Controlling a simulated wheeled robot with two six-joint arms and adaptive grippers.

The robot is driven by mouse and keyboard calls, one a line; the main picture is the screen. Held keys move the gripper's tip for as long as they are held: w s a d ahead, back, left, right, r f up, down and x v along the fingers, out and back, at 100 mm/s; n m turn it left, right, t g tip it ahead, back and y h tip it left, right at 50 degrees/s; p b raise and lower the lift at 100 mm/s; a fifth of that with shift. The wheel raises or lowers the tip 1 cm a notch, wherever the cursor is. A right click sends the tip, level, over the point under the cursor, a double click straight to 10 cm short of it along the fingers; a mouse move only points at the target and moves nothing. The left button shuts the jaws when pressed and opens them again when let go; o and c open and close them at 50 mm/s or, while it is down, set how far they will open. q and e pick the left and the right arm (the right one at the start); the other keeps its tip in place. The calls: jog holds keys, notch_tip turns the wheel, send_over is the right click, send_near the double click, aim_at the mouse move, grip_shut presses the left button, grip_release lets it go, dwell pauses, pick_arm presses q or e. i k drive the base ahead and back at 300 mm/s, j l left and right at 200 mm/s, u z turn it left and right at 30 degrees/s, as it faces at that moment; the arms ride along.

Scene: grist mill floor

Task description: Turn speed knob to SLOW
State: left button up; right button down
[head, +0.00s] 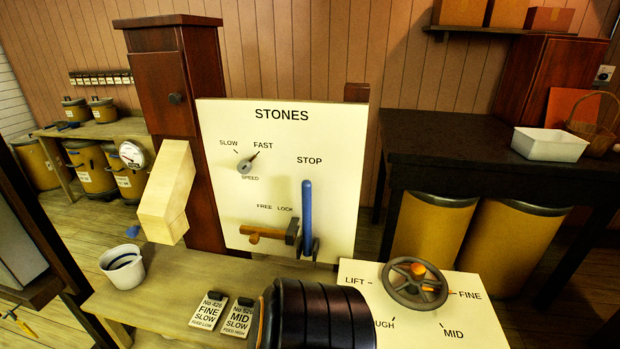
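The speed knob (245,166) is a small round grey knob with a dark pointer, on the upper left of the cream STONES panel (330,135). SPEED is printed below it. Its pointer is turned up and right, toward the word FAST; the SLOW mark is up and left of the knob.
Lower on the panel are a blue STOP lever (307,215) and an orange FREE/LOCK handle (262,233). A handwheel (414,285) stands front right. A wooden chute (166,193) juts out at left. A black ribbed cylinder (325,315) blocks the bottom centre.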

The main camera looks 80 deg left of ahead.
aim_at(243, 167)
jog(key=u, duration=0.45)
jog(key=i+l+u, duration=0.15)
jog(key=u, duration=0.25)
jog(key=l+u, duration=0.1)
jog(key=u, duration=2.5)
